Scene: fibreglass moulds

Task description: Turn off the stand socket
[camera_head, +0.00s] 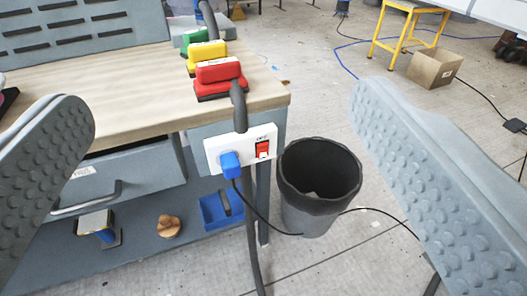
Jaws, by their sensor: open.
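The stand socket (213,154) is a white box on the right end of the workbench, below the top. A blue plug (230,165) with a black cable sits in its left part. A red rocker switch (262,150) is on its right part, with small lettering above it that looks like "OFF". My gripper (225,150) is open, its two grey studded fingers at the left and right edges of the picture. The socket shows between them, farther off, and no finger touches it.
A black bin (318,185) stands right of the socket. Red (220,76), yellow (206,54) and green (195,37) blocks sit on the wooden bench top (130,92). A thick black hose hangs beside the socket. A cardboard box (434,67) and cables lie on the floor.

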